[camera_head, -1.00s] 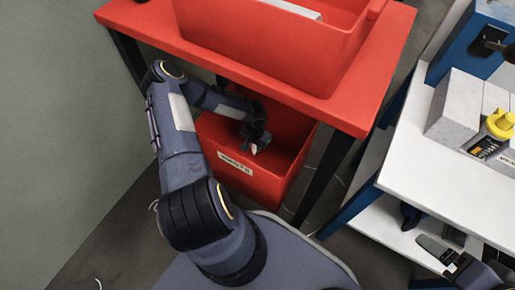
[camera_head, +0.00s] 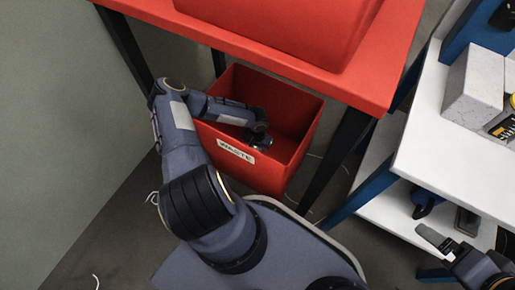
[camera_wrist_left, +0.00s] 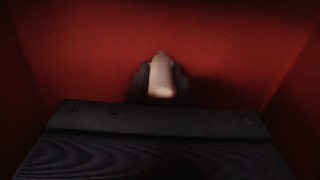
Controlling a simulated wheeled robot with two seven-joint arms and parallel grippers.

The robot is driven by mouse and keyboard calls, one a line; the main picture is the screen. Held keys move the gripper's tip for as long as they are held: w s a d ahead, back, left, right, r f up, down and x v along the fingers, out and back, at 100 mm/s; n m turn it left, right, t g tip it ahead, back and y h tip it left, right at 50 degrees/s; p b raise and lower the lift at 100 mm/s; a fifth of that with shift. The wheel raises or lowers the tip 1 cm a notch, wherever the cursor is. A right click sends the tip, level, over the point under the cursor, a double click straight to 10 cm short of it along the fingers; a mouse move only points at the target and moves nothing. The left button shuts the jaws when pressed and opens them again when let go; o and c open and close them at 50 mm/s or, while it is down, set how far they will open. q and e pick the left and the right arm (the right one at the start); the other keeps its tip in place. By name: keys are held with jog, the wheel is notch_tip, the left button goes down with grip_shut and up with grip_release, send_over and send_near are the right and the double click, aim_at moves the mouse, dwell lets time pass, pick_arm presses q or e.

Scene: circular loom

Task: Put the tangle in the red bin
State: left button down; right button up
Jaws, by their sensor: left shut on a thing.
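The red bin (camera_head: 222,168), labelled WASTE, stands on the floor under a red table. My left arm reaches down into it. My left gripper (camera_head: 262,143) is inside the bin, below its rim. In the left wrist view the gripper (camera_wrist_left: 160,80) is shut on a small pale thing (camera_wrist_left: 160,72), likely the tangle, with red bin walls around it. Its full shape is hidden by the fingers and shade. In the head view the held thing is hard to make out. My right gripper (camera_head: 450,247) is partly in view at the lower right, its jaws unclear.
The red table (camera_head: 385,75) with a larger red container (camera_head: 280,30) overhangs the bin's back. A white-topped bench (camera_head: 440,150) with a lower shelf stands right. Pale strands (camera_head: 97,282) lie on the floor. A grey wall is left.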

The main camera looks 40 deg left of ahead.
pick_arm(q)
jog(key=shift+f, duration=0.1)
jog(key=c, duration=1.3)
grip_release()
jog(key=shift+c, duration=0.2)
notch_tip(320, 180, up, 12)
jog(key=p, duration=0.5)
jog(key=shift+f, duration=0.25)
jog(key=shift+r, duration=0.4)
jog(key=shift+d, duration=0.1)
